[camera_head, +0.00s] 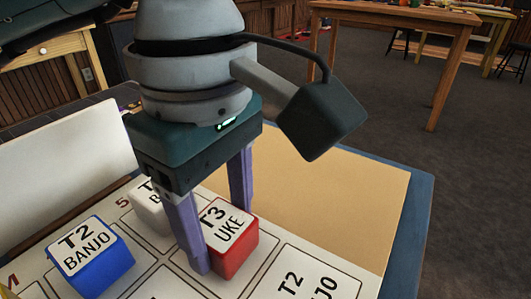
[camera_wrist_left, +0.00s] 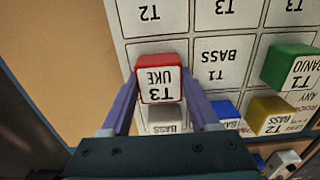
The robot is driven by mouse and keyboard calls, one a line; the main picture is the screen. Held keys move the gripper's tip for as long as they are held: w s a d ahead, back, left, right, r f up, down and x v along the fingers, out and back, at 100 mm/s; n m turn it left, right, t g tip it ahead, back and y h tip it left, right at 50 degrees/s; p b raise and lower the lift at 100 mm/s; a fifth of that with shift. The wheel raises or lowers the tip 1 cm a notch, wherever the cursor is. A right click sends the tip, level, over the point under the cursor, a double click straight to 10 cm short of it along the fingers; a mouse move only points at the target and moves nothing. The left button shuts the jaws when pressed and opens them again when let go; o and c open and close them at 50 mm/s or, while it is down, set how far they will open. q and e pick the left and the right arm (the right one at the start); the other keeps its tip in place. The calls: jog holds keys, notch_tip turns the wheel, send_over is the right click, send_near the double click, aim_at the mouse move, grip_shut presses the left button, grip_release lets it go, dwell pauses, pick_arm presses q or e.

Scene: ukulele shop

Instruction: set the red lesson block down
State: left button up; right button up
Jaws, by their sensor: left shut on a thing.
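The red lesson block (camera_head: 237,255) has a white top reading "T3 UKE". It is upright between the two purple fingers of my left gripper (camera_head: 221,236), which is shut on it. In the left wrist view the red block (camera_wrist_left: 160,62) sits between the fingertips, over the printed card chart (camera_wrist_left: 187,20). I cannot tell for sure whether its underside touches the chart. The finger on the far side is partly hidden by the block in the head view. My right gripper is not in view.
A blue "T2 BANJO" block (camera_head: 103,275) and a white block (camera_head: 160,220) stand close by on the chart. Green (camera_wrist_left: 290,68) and yellow (camera_wrist_left: 268,115) blocks show in the wrist view. A bare tan surface (camera_head: 340,190) lies beyond the chart.

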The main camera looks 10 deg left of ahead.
pick_arm(q)
jog(key=shift+f, duration=0.1)
jog(key=o, duration=0.9)
jog(key=shift+f, duration=0.1)
jog(key=o, duration=0.5)
jog(key=shift+c, duration=0.2)
